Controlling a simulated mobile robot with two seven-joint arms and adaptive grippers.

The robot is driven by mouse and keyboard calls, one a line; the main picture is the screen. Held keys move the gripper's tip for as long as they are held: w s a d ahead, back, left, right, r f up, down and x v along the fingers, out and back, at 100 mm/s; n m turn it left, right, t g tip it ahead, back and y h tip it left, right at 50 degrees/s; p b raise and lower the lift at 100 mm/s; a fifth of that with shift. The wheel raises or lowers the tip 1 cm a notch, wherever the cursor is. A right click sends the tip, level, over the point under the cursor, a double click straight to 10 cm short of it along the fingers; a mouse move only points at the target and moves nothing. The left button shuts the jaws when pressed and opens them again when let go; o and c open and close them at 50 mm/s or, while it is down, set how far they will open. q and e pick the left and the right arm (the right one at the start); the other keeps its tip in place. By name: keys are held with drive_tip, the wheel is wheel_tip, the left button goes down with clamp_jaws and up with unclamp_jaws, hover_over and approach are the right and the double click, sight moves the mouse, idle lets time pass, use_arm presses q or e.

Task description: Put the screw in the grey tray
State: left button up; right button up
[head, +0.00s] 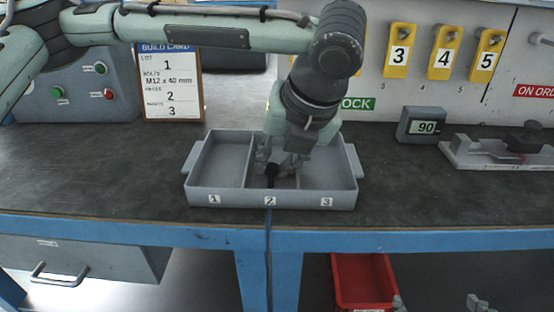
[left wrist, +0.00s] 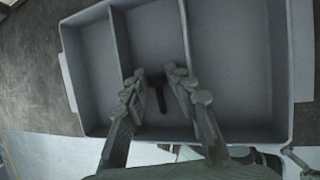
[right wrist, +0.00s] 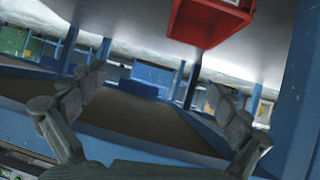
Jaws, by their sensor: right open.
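The grey tray (head: 352,181) stands on the bench, with three compartments labelled 1, 2 and 3. My left gripper (head: 277,166) reaches down into the middle compartment. The screw (head: 271,176) is dark, with its head up and its shaft pointing toward the tray's front wall. Whether the shaft touches the tray floor is unclear. My right gripper (right wrist: 158,88) is open and empty, low in front of the bench.
A build card (head: 170,85) stands behind the tray at left. A display reading 90 (head: 422,127) and a grey fixture (head: 497,150) are at right. A red bin (head: 363,281) is below the bench top. The bench beside the tray is clear.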

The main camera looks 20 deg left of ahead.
use_arm(q)
drive_tip(key=shift+s+a+f, duration=0.1)
drive_tip(key=shift+s+f, duration=0.1)
drive_tip(key=shift+f, duration=0.2)
use_arm(e)
drive_tip(key=shift+w+a, duration=0.1)
use_arm(q)
drive_tip(key=shift+r+b, duration=0.3)
drive_tip(key=shift+b, duration=0.05)
drive_tip(key=v, duration=0.2)
drive_tip(key=p+v, duration=0.1)
drive_tip(key=v, duration=0.4)
drive_tip(key=shift+w+r+p, duration=0.25)
drive_tip(key=shift+p, duration=0.15)
drive_tip(key=shift+p+v, duration=0.55)
drive_tip(key=shift+v, duration=2.05)
use_arm(e)
drive_tip(key=s+d+f+g+h, duration=0.2)
drive_tip(key=s+d+f+g, duration=0.3)
drive_tip(key=s+d, duration=0.2)
drive_tip(key=shift+f+m+h, duration=0.4)
use_arm(q)
drive_tip(key=shift+w, duration=0.1)
use_arm(e)
drive_tip(key=shift+d, duration=0.1)
drive_tip(key=shift+c, duration=0.5)
